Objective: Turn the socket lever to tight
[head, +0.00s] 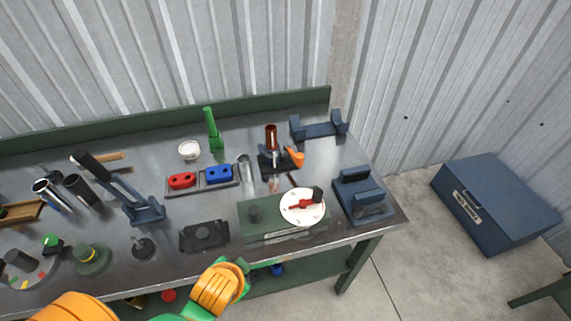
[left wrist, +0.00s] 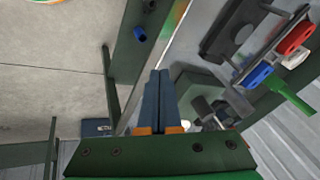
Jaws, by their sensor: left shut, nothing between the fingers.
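A dark socket (head: 268,163) holds an upright copper-brown tube (head: 271,137) at the back right of the bench in the head view. A short orange lever (head: 295,156) sticks out from the socket's right side. I cannot read any tight mark on it. My left gripper (left wrist: 159,75) is shut and empty in the left wrist view, its dark fingers side by side. In the head view its orange and green wrist is at the bench's front edge, well in front of the socket; the fingers are hardly visible there. My right gripper is not in view.
A green box with a white dial (head: 290,213) and red pointer stands between my left wrist and the socket. A black plate (head: 204,235), a tray with red and blue blocks (head: 201,182) and a blue stand (head: 362,197) are near. A blue chest (head: 500,200) stands on the floor.

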